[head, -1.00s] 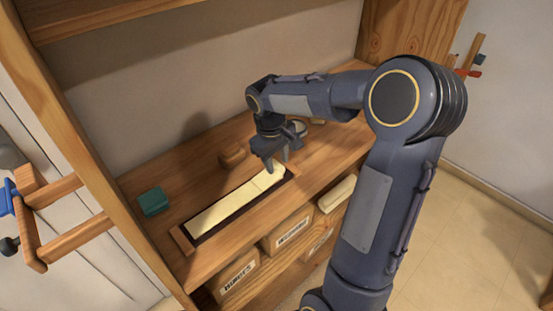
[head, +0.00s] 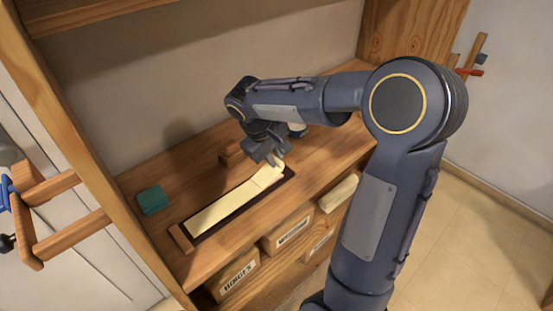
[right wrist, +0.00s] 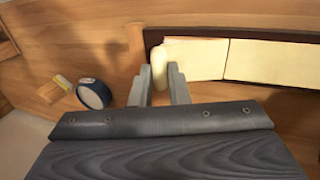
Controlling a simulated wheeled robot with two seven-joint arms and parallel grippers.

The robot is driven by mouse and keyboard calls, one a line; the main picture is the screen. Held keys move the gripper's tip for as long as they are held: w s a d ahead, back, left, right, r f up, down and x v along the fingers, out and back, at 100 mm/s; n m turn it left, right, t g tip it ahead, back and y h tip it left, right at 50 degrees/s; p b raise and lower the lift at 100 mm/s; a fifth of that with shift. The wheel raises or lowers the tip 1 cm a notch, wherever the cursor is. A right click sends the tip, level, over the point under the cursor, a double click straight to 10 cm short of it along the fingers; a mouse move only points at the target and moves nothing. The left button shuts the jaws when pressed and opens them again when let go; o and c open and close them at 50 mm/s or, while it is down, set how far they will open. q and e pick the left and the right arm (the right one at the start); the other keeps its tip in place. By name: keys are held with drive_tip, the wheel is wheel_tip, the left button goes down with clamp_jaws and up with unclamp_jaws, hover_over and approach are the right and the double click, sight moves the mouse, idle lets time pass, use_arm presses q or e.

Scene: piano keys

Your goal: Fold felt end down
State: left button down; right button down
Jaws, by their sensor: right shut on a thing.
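The cream felt strip (head: 236,201) lies along a narrow dark tray (head: 204,237) on the wooden shelf. Crease-like lines cross the strip near its far right end. My right gripper (head: 279,161) is at that end, tilted, and shut on the felt. In the right wrist view, the felt's end (right wrist: 175,76) stands up as a rounded edge between the fingertips of the right gripper (right wrist: 162,82). The flat felt (right wrist: 270,62) runs off to the right there. My left gripper does not show.
A teal block (head: 152,200) sits at the left of the shelf. A wooden block (head: 231,155) stands behind the tray. A dark blue roll (right wrist: 93,94) and a small tan-and-yellow item (right wrist: 48,90) lie beyond the felt's end. Labelled boxes (head: 288,233) stand below.

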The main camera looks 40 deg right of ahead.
sight(264, 176)
drive_tip(key=shift+a+r, duration=0.3)
drive_tip(key=shift+a, duration=0.1)
drive_tip(key=c, duration=1.4)
unclamp_jaws()
drive_tip(key=shift+p+v, duration=0.45)
drive_tip(key=shift+v, duration=3.5)
